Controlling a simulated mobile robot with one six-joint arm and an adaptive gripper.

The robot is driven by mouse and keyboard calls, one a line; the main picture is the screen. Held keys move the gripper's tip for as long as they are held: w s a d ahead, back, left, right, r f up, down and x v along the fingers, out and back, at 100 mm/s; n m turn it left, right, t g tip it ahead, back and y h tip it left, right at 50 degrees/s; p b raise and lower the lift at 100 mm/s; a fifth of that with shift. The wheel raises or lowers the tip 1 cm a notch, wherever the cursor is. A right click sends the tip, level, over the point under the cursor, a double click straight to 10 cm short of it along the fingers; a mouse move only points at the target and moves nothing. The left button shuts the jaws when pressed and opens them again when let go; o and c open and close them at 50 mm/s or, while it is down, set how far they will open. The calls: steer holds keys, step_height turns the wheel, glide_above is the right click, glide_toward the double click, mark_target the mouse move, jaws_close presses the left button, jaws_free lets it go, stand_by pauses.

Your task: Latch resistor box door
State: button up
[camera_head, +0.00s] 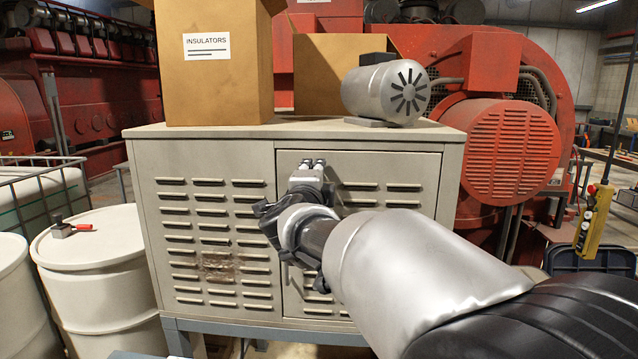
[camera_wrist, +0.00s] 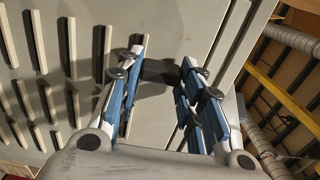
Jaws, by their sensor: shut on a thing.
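The resistor box (camera_head: 208,240) is a beige louvred metal cabinet on a blue-grey stand. Its door (camera_head: 395,168), the right front panel, looks shut and about flush with the frame. My gripper (camera_head: 313,164) is at the door's upper left, near the seam with the fixed left panel. In the wrist view my gripper (camera_wrist: 160,62) has its two blue-and-grey fingers closed on a dark latch handle (camera_wrist: 159,72) against the beige panel. The fingers and wrist hide most of the handle, so its exact angle is unclear. My arm covers the lower right of the door.
On the cabinet top (camera_head: 245,131) stand a box marked INSULATORS (camera_head: 215,85), an open carton (camera_head: 325,70) and a grey motor (camera_head: 385,90). White drums (camera_head: 95,260) stand at left. A yellow pendant control (camera_head: 593,222) hangs at right. Red machinery (camera_head: 510,150) stands behind.

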stand_by(0.4)
steer(key=o, duration=1.1)
steer(key=shift+c, duration=0.2)
steer(key=shift+s, duration=0.1)
steer(key=s, duration=1.2)
steer(key=shift+a, duration=0.2)
